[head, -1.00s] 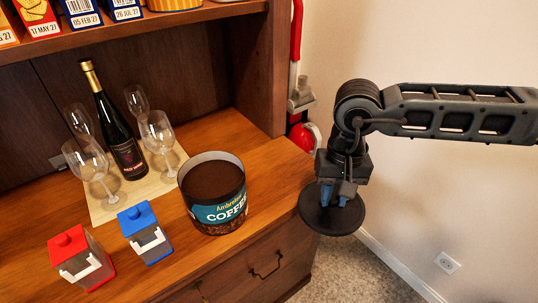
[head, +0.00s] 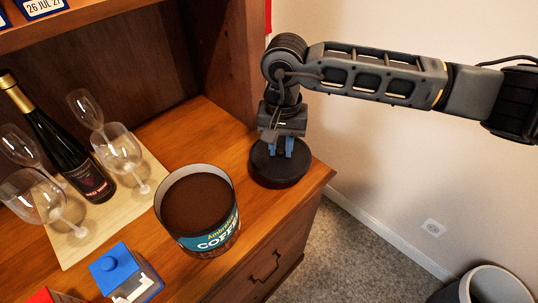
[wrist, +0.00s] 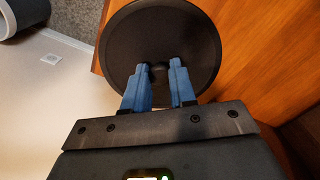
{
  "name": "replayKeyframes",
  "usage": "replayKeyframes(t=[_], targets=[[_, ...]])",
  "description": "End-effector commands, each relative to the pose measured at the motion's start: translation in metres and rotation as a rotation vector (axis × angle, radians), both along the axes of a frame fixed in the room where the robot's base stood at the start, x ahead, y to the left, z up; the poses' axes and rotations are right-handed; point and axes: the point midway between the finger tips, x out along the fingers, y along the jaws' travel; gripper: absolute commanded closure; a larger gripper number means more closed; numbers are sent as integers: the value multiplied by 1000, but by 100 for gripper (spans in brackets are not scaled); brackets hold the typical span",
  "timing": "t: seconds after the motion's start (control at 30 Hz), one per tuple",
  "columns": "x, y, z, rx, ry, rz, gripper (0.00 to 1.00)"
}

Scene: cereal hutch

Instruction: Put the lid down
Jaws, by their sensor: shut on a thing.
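The lid is a round black disc (head: 279,170) at the right end of the wooden counter, right of the coffee canister. It lies level at the counter surface; whether its whole underside touches the wood I cannot tell. My gripper (head: 283,150) is above it, its blue fingers shut on the knob at the lid's middle. In the wrist view the lid (wrist: 160,35) fills the upper middle, with the fingers of my gripper (wrist: 158,75) around the knob. The open coffee canister (head: 205,228), with a teal label, is full of dark coffee.
A wine bottle (head: 62,150) and several glasses stand on a pale board (head: 72,245) at the left. A blue-topped box (head: 122,272) stands at the front. The counter's right edge is close to the lid. A bin (head: 495,285) is on the floor.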

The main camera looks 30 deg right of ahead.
Motion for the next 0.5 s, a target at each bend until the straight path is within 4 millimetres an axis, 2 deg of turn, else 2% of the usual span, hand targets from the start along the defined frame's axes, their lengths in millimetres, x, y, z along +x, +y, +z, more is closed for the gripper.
replayKeyframes(t=[0.03, 0.2, 0.37, 0.5], targets=[[5, 8, -5, 1, 3, 1, 99], [18, 18, -15, -1, 1, 1, 99], [19, 20, -23, 1, 2, -1, 99], [18, 20, -41, 2, 3, -2, 99]])
